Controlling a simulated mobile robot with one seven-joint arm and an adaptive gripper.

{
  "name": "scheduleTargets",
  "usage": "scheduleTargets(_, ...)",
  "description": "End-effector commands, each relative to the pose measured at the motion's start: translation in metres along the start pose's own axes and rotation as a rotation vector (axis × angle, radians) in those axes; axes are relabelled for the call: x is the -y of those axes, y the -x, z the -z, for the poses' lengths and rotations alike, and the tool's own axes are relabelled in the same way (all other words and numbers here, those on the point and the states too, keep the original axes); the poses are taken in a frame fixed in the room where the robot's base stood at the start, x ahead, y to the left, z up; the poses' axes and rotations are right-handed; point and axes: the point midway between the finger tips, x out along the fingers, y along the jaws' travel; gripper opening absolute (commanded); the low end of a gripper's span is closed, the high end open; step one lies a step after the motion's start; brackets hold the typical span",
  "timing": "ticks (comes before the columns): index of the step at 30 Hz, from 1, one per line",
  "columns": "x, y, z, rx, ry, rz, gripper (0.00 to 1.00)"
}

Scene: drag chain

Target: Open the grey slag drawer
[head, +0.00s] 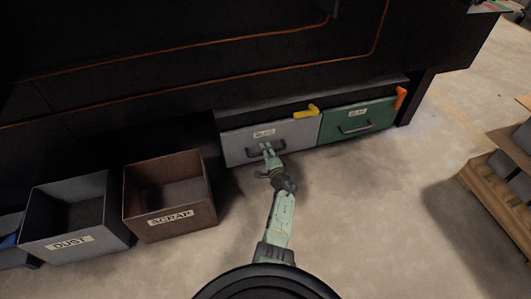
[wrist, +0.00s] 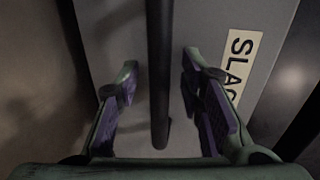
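The grey slag drawer (head: 240,143) is flush in the low cabinet in the head view, with a dark bar handle across its front. Its front (wrist: 205,25) fills much of the wrist view, with a label reading "SLAG" (wrist: 238,65). My gripper (head: 267,150) is at the handle. In the wrist view my gripper (wrist: 158,90) is open, one finger on each side of the dark handle bar (wrist: 160,70). Gaps show between the bar and both fingers. How deep the fingers reach past the bar is hard to tell.
A green drawer (head: 357,121) adjoins on the right. A yellow latch (head: 305,112) and an orange latch (head: 401,97) sit at the drawers' upper corners. Open bins marked SCRAP (head: 170,195) and DUST (head: 75,220) stand on the left. A wooden pallet (head: 495,190) stands right; floor between is clear.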

Motion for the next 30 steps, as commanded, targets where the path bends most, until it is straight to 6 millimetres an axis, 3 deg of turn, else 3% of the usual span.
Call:
scheduleTargets(15, -0.0003, 0.0, -0.0004, 0.0, 0.0, 0.0, 0.0)
scheduleTargets(30, -0.0002, -0.0001, -0.0005, 0.001, 0.0, 0.0, 0.0)
